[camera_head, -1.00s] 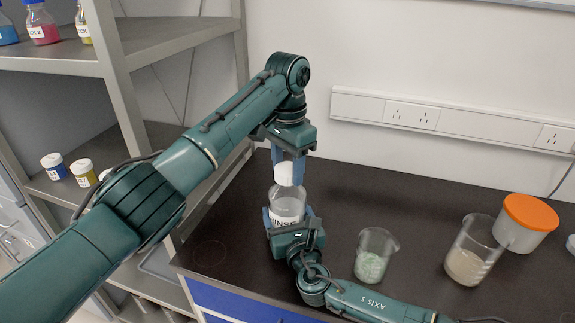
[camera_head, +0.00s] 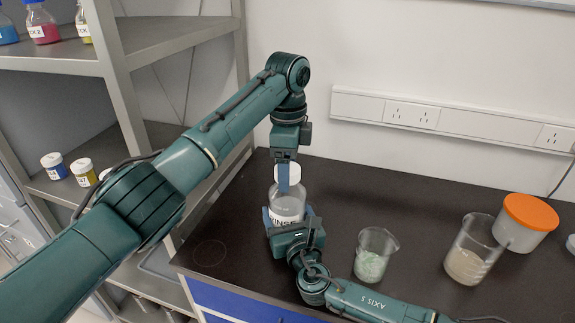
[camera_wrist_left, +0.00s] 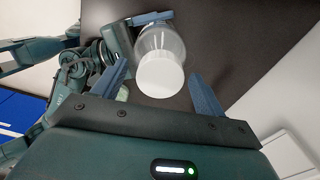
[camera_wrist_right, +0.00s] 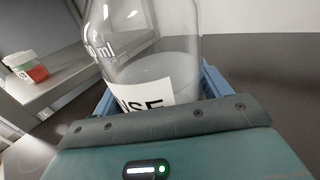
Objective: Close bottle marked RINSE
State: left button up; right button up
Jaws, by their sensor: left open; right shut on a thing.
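The clear RINSE bottle (camera_head: 291,200) stands upright on the dark bench with a white cap (camera_head: 284,173) on its neck. My right gripper (camera_head: 287,222) is shut around the bottle's lower body from the front. The right wrist view shows its label (camera_wrist_right: 150,97) and the clear liquid inside. My left gripper (camera_head: 287,178) points down over the cap. In the left wrist view its blue fingers stand open on both sides of the white cap (camera_wrist_left: 160,78), apart from it. The bottle neck is hidden under the cap.
A beaker with pale granules (camera_head: 374,254) and a beaker with beige contents (camera_head: 470,252) stand to the right, near an orange-lidded container (camera_head: 529,214). A grey shelf (camera_head: 165,45) with bottles and jars is at the left. The bench behind is clear.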

pick_arm(q)
jog(key=shift+r, duration=0.1)
notch_tip(320, 180, up, 12)
dwell(0.5)
pick_arm(e)
jog(key=o, duration=1.9)
jog(key=shift+o, duration=0.2)
jog(key=v, duration=1.3)
jog(key=shift+s, duration=0.1)
